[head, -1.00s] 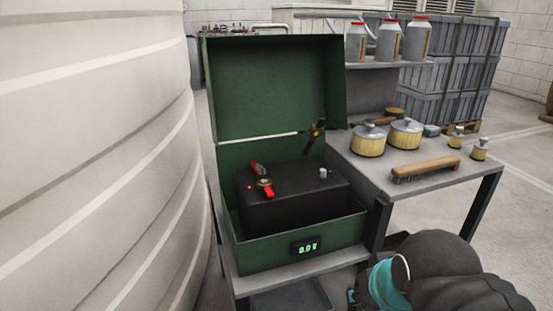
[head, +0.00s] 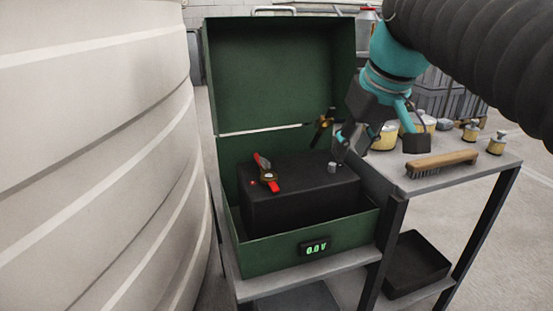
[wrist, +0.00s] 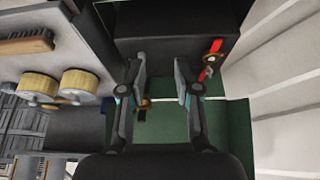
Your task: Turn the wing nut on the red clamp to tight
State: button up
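The red clamp (head: 269,182) lies on top of the black battery (head: 300,200), toward its left end. My gripper (head: 380,143) is in the air right of the battery and above the table side, apart from the clamp. In the wrist view my gripper (wrist: 161,75) has its two fingers spread and nothing between them.
The battery sits in an open green box (head: 345,236) with a raised lid (head: 280,75). A dark clamp (head: 322,128) hangs by the lid hinge. The display (head: 315,248) reads 0.0 V. A brush (head: 440,164) and tins stand right; a large pale tank (head: 95,150) is left.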

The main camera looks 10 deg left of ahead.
aim_at(265, 160)
jog(key=w+a+r+n+g+y+b, duration=0.1)
jog(key=w+a+r+n, duration=0.1)
jog(key=a, duration=0.4)
jog(key=w+a+r+n+b, duration=0.1)
jog(key=w+a+r+n, duration=0.15)
jog(key=a, duration=0.35)
jog(key=shift+m, duration=0.25)
jog(key=b+x, duration=0.1)
jog(key=x, duration=0.3)
jog(key=b+x, duration=0.1)
jog(key=x, duration=0.3)
jog(key=s+b+x, duration=0.1)
jog(key=b+x, duration=0.1)
jog(key=x, duration=0.3)
jog(key=shift+w+a+f, duration=0.1)
jog(key=shift+a+f, duration=0.05)
jog(key=shift+a, duration=0.2)
grip_shut()
